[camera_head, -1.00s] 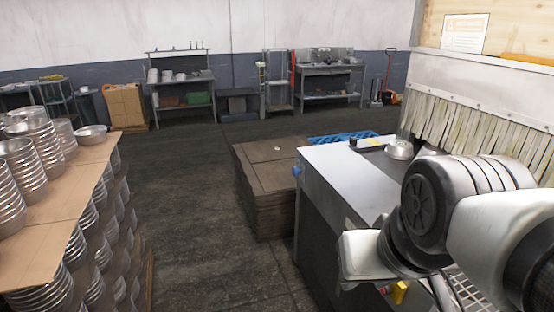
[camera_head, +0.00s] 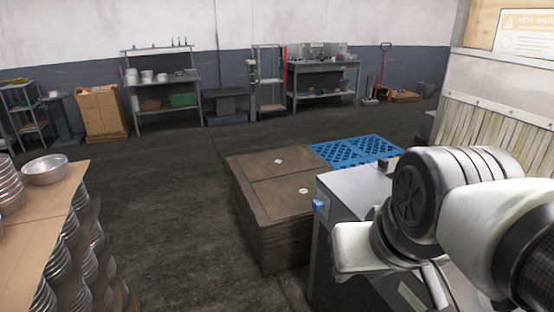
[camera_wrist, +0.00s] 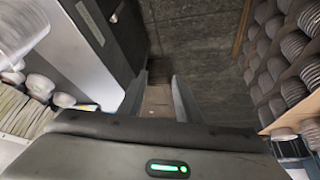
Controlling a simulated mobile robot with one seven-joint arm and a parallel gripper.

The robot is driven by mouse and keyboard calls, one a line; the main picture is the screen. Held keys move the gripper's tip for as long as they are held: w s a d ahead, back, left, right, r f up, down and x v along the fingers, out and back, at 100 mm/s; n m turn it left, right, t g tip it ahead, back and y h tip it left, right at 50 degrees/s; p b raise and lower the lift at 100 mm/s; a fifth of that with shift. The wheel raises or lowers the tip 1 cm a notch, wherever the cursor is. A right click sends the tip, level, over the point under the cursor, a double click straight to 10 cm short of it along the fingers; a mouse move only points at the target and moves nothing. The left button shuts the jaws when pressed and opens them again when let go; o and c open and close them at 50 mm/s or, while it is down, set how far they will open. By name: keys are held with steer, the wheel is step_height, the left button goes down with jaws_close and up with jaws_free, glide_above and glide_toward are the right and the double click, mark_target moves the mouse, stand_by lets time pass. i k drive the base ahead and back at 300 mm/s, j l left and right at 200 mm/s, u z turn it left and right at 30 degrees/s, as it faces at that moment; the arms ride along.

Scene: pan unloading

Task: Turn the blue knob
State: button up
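In the head view the fingers are hidden or cannot be made out.
A stack of brown cardboard sheets (camera_head: 262,200) stands left of the machine, with a blue pallet (camera_head: 358,150) behind it. Stacked metal pans (camera_head: 45,168) on cardboard stand at the left. Open floor (camera_head: 180,215) lies between. Strip curtains (camera_head: 500,135) hang at the right.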

mark_target(317, 205)
steer(key=i+j, duration=0.3)
steer(key=i, duration=0.2)
steer(key=i+j, duration=0.25)
steer(key=i, duration=0.2)
steer(key=i+j+z, duration=0.1)
steer(key=i+j, duration=0.2)
steer(key=i, duration=0.2)
steer(key=i+j, duration=0.35)
steer(key=i, duration=0.1)
